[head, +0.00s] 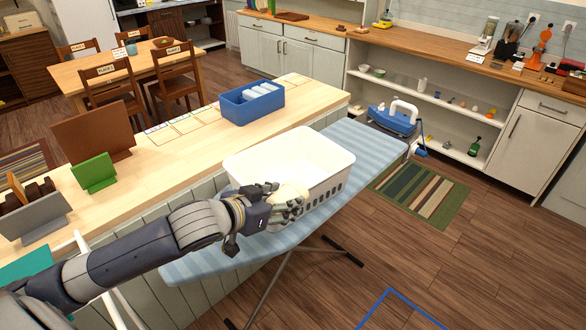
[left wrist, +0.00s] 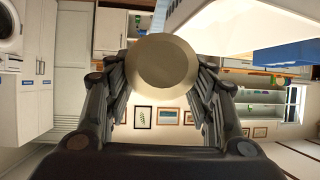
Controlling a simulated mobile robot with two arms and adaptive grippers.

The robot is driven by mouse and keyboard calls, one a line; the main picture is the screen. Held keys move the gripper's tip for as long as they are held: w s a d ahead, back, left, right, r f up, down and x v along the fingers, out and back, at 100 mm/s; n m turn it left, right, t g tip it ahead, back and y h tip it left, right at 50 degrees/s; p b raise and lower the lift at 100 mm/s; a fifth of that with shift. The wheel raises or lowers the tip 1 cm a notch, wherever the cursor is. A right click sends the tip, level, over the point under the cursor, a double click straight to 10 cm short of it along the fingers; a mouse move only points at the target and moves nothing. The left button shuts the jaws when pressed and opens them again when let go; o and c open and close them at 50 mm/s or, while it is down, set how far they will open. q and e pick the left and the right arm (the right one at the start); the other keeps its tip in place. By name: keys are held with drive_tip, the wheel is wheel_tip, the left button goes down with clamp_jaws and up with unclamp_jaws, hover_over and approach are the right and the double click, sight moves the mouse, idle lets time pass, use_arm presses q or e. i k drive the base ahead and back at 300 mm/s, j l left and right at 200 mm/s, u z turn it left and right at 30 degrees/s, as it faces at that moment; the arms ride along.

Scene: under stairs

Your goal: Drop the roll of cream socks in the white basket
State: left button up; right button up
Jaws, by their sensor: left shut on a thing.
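The white basket (head: 318,182) stands on the blue striped ironing board, and its inside looks empty where I can see it. My left gripper (head: 284,203) is shut on the roll of cream socks (head: 294,190), at the basket's near side. It overlaps the near wall in the head view, and I cannot tell its exact height against the rim. In the left wrist view the round end of the roll (left wrist: 162,62) sits between the two fingers. A white surface, probably the basket (left wrist: 232,28), is at the upper right there. My right gripper is not in view.
The ironing board (head: 352,147) carries a blue iron (head: 393,122) at its far end. Behind the basket, a wooden counter (head: 190,150) holds a blue bin (head: 252,108) with pale rolls, a green stand (head: 94,174) and a brown board. Free floor lies to the right.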

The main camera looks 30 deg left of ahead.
sight(270, 181)
drive_tip(key=i+j, duration=0.6)
drive_tip(key=i, duration=0.2)
